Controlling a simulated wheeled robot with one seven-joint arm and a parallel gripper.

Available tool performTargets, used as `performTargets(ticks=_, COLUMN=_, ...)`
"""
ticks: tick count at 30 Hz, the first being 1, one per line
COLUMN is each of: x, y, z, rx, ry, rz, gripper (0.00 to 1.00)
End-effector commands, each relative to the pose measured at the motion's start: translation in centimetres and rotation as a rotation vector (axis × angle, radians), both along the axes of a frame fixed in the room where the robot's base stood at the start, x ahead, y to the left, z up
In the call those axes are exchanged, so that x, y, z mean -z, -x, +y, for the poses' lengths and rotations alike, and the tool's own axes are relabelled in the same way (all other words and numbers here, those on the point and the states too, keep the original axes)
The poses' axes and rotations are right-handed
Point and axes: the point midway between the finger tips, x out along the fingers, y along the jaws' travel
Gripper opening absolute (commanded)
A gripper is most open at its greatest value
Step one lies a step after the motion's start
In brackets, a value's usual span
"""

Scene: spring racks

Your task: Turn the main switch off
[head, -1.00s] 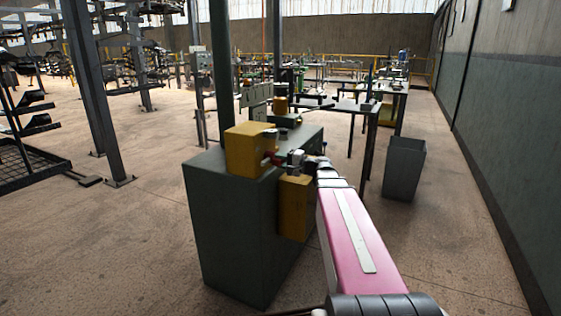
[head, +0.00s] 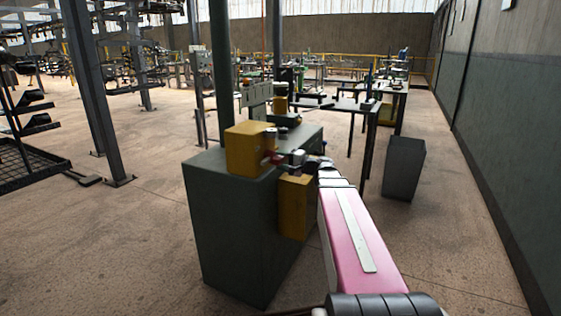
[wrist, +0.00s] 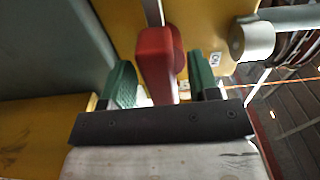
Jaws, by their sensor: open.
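The main switch has a red handle (wrist: 155,62), seen in the wrist view against a yellow box (wrist: 102,18). My gripper (wrist: 160,76) is open, with one green finger pad on each side of the red handle. Gaps show between the pads and the handle, so it is not clamped. In the head view a small part of the red handle (head: 271,158) shows at the right side of the yellow box (head: 245,150). My gripper (head: 290,159) is beside it there, and partly hides it.
The yellow box stands on a dark green cabinet (head: 235,225). A second yellow box (head: 294,208) is on the cabinet's right side, just below my gripper. A grey bin (head: 404,168) and a long wall (head: 505,130) are to the right.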

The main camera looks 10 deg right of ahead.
Motion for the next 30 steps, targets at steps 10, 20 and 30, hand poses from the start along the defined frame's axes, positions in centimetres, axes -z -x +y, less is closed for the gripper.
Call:
performTargets(ticks=10, x=0.0, y=3.6, z=-4.8, rx=0.003, ry=0.001, rz=0.001, gripper=0.55)
performTargets(ticks=20, x=0.0, y=5.8, z=-7.9, rx=0.001, ry=0.001, rz=0.000, gripper=0.55)
performTargets(ticks=30, x=0.0, y=6.0, z=-8.2, rx=0.000, ry=0.001, rz=0.000, gripper=0.55)
